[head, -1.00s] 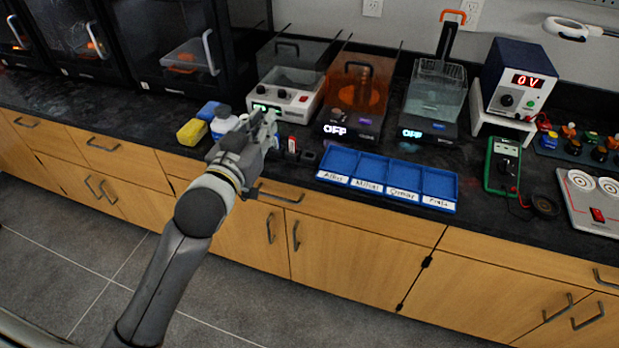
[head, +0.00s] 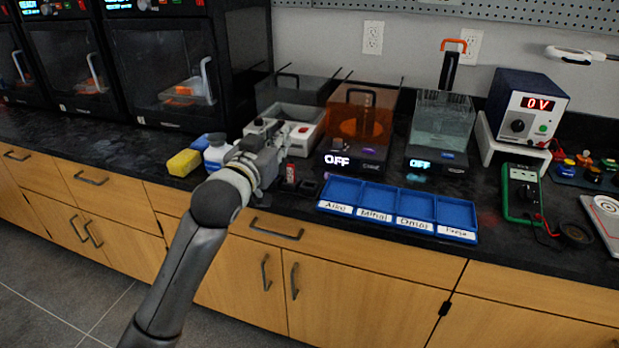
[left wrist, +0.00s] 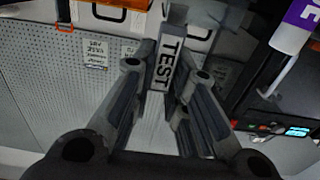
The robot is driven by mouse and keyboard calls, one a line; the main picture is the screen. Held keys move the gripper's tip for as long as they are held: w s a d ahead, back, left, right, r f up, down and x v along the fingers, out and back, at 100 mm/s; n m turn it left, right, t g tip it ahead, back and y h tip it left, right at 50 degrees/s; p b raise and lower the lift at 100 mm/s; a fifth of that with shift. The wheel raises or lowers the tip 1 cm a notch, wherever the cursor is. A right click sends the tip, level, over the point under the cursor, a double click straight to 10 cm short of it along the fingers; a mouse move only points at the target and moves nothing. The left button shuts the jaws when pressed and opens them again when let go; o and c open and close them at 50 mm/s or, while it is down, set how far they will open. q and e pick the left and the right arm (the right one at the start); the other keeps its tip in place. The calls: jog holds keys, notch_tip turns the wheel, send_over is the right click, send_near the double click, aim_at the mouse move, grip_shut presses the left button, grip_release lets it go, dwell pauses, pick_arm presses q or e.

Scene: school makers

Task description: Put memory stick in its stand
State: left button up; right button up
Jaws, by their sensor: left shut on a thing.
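My left gripper (head: 274,142) is above the counter, in front of the white-and-grey machine. In the left wrist view the gripper (left wrist: 167,74) is shut on the memory stick (left wrist: 163,62), a grey stick with a white label reading TEST. The stick cannot be made out in the head view. A small dark block (head: 309,187), which looks like the stand, sits on the counter just right of and below the gripper. A small red piece (head: 290,173) stands upright at its left. The slots are too small to make out. My right gripper is not in view.
A blue labelled tray (head: 397,208) lies right of the block. Behind stand an orange-covered machine (head: 358,130) and a clear tank (head: 440,125). A yellow sponge (head: 183,162) and a white bottle (head: 217,152) are left of the gripper. The counter's front edge is close.

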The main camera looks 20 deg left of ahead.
pick_arm(q)
jog(key=w+d+f, duration=0.1)
jog(key=f, duration=0.1)
jog(key=w+d+f+b, duration=0.1)
jog(key=w+d+f, duration=0.2)
jog(key=d+f, duration=0.1)
jog(key=shift+w+f+b, duration=0.25)
jog(key=shift+w+b, duration=0.05)
jog(key=shift+b, duration=0.1)
jog(key=f, duration=0.1)
jog(key=f+b, duration=0.1)
jog(key=shift+w+d+f, duration=0.1)
jog(key=shift+d+f, duration=0.1)
jog(key=shift+f, duration=0.55)
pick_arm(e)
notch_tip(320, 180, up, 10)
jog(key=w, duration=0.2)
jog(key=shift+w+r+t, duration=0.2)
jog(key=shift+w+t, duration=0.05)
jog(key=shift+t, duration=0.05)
pick_arm(q)
jog(key=shift+f, duration=0.1)
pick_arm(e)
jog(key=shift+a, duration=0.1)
pick_arm(q)
jog(key=o, duration=0.3)
jog(key=shift+o, duration=0.5)
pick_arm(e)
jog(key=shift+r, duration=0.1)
